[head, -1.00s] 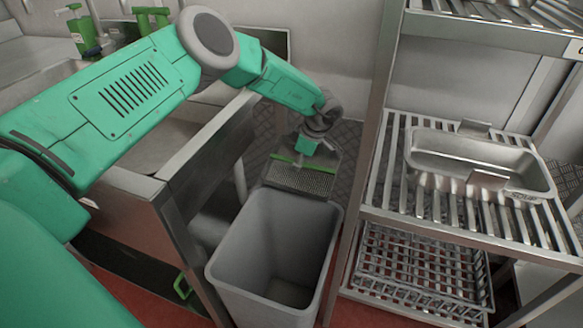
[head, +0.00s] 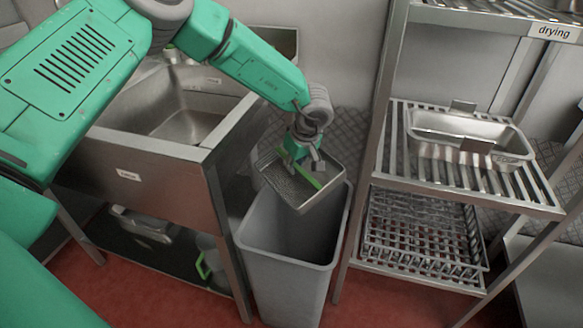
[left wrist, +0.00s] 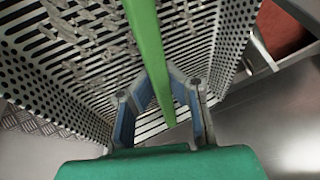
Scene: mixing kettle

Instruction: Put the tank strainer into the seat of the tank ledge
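The tank strainer (head: 293,190) is a perforated metal tray with a green bar handle. It hangs tilted over the back of the grey bin in the head view. My left gripper (head: 303,160) has its fingers on both sides of the green bar and holds the strainer in the air. In the left wrist view, the strainer (left wrist: 75,65) shows pale scraps on its perforated surface, and my left gripper (left wrist: 163,105) closes around the bar. A steel sink tank (head: 185,125) stands at the left; I cannot make out the ledge seat. My right gripper is not in view.
The grey bin (head: 290,255) stands open between the sink and the steel rack (head: 372,150). The rack holds a steel pan (head: 465,135) and, lower down, a wire basket (head: 420,240). A green-handled jug (head: 208,262) sits on the sink's lower shelf.

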